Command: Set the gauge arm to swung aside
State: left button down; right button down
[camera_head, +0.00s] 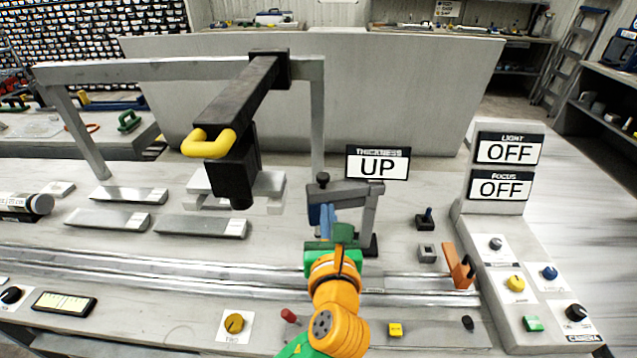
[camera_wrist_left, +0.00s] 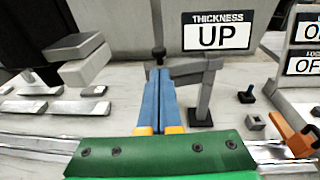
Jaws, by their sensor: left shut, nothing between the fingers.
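The gauge arm (camera_head: 350,190) is a dark grey bar on an upright post (camera_head: 372,225), reaching left from the post across the bench. A small black knob (camera_head: 323,178) stands at its left end. The arm also shows in the left wrist view (camera_wrist_left: 195,68). A sign (camera_head: 378,163) behind it reads THICKNESS UP. My left gripper (camera_head: 326,217) has blue fingers, shut and empty, pointing at the free end of the arm. In the left wrist view the fingertips (camera_wrist_left: 158,72) overlap the arm's left end; I cannot tell whether they touch. My right gripper is not in view.
A black camera beam with a yellow handle (camera_head: 208,144) hangs at the left on a grey frame. Metal rails (camera_head: 200,266) cross the bench. An orange bracket (camera_head: 458,266) and a control panel (camera_head: 520,285) stand at the right. Small controls stand right of the post.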

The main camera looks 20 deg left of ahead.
aim_at(324, 181)
pick_arm(q)
jog(key=x, duration=0.9)
jog(key=shift+a+f+p, duration=0.2)
jog(key=shift+p, duration=0.2)
jog(key=shift+w, duration=0.3)
jog(key=shift+w+a+f, duration=0.1)
jog(key=shift+w+a, duration=0.05)
